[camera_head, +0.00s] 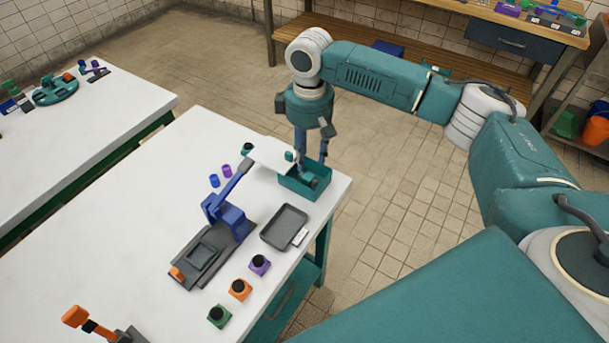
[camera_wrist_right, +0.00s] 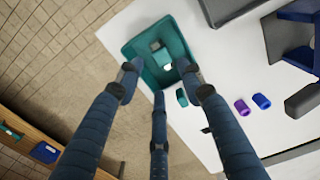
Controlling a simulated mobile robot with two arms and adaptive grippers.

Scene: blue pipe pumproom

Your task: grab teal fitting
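A small teal fitting (camera_wrist_right: 182,97) stands on the white table (camera_wrist_right: 205,140) just outside the teal bin (camera_wrist_right: 133,50); it shows in the head view (camera_head: 289,156) at the bin's far left side. Another teal, rounded piece (camera_wrist_right: 160,55) lies inside the bin. My right gripper (camera_head: 312,165) points down over the bin (camera_head: 290,181) at the table's right end. In the right wrist view its fingers (camera_wrist_right: 158,82) are spread apart with nothing between them, near the bin's edge. My left gripper is not in view.
Purple (camera_head: 227,170) and blue (camera_head: 214,181) fittings stand left of the bin. A blue lever press (camera_head: 228,212) and a grey tray (camera_head: 285,227) are nearer. Orange (camera_head: 239,290), purple and green button boxes line the front edge. Another white table stands at left.

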